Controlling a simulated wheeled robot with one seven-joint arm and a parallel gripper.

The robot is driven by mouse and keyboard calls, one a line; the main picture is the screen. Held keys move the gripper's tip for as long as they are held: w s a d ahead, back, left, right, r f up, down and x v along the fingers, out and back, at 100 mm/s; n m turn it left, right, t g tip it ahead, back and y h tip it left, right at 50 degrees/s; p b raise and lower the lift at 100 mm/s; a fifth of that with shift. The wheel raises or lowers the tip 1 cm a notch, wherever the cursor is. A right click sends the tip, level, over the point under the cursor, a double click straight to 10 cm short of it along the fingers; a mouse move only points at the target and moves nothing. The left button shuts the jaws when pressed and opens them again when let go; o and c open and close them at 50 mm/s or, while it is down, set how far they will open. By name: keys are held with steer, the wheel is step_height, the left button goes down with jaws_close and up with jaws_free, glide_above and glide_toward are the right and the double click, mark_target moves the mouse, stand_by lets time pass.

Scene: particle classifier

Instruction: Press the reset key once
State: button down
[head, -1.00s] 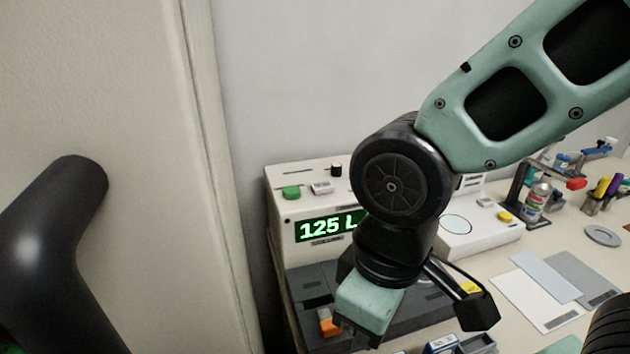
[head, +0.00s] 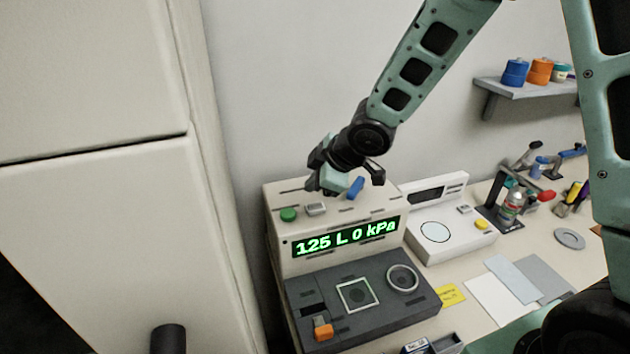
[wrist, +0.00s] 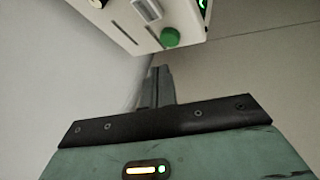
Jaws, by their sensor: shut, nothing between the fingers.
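The classifier machine (head: 280,245) has a green display reading "125 L 0 kPa". On its top are a green round button (head: 288,214), a pale grey key (head: 316,209) and a blue part (head: 355,187). I cannot read which control is marked reset. My gripper (head: 326,188) is over the back of the machine's top in the head view, hiding part of it. In the wrist view its fingers (wrist: 158,85) are shut and empty, pointing toward the machine's edge. The green button (wrist: 170,38) and grey key (wrist: 147,9) show there, apart from the fingers.
A dark panel (head: 320,290) with an orange switch (head: 323,331) lies before the display. A white instrument (head: 450,240) stands right of the machine. A pale cabinet (head: 100,230) fills the left. A wall is behind, with a shelf (head: 525,90) at upper right.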

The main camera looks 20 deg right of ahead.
mark_target(320, 208)
steer(key=w+d+n, duration=0.1)
steer(key=w+d+n+y+p, duration=0.1)
steer(key=w, duration=0.1)
steer(key=w+d+r+n+y+p, duration=0.1)
steer(key=shift+w+r+t, duration=0.1)
steer(key=shift+w+t, duration=0.2)
step_height(320, 208, down, 9)
steer(key=b, duration=0.7)
steer(key=shift+r+b, duration=0.1)
steer(key=shift+b, duration=0.2)
stand_by(1.6)
steer(key=shift+f+b, duration=0.3)
steer(key=shift+f, duration=0.1)
